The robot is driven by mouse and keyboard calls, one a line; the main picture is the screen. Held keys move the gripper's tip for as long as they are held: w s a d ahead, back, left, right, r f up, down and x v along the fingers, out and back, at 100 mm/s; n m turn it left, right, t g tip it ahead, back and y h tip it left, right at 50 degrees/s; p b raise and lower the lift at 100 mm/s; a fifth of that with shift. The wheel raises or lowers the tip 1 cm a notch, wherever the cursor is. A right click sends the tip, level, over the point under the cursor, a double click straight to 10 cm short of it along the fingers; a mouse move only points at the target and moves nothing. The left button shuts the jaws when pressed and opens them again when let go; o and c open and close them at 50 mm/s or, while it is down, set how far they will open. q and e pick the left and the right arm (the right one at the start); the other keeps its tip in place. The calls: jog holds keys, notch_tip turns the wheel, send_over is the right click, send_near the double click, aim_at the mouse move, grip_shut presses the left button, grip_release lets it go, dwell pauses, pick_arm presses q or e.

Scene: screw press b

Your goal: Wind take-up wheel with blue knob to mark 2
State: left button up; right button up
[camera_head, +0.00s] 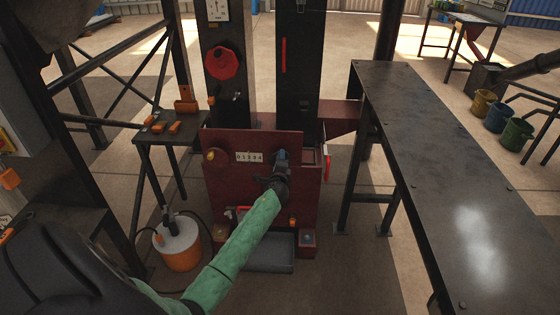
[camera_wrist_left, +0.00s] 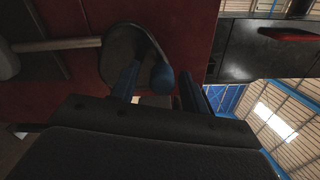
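The take-up wheel (camera_wrist_left: 128,48) is a dark disc on the front of the red press cabinet (camera_head: 262,195), seen in the left wrist view. Its round blue knob (camera_wrist_left: 162,77) sticks out toward the camera. My left gripper (camera_wrist_left: 160,88) is open, with its two blue-grey fingers on either side of the knob and a gap visible to the right finger. In the head view my left gripper (camera_head: 281,162) is at the cabinet's upper right front and hides most of the wheel. A white number plate (camera_head: 249,157) sits left of it; its pointer is unclear. My right gripper is not in view.
A round yellowish knob (camera_head: 216,156) is at the cabinet's left. A red wheel (camera_head: 222,62) is on the column above. A long dark bench (camera_head: 450,180) stands right, a small table (camera_head: 165,133) left. A grey tray (camera_head: 269,253) lies below the cabinet.

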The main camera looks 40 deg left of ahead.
pick_arm(q)
jog(key=v, duration=0.7)
jog(key=shift+s+d, duration=0.2)
jog(key=shift+s, duration=0.15)
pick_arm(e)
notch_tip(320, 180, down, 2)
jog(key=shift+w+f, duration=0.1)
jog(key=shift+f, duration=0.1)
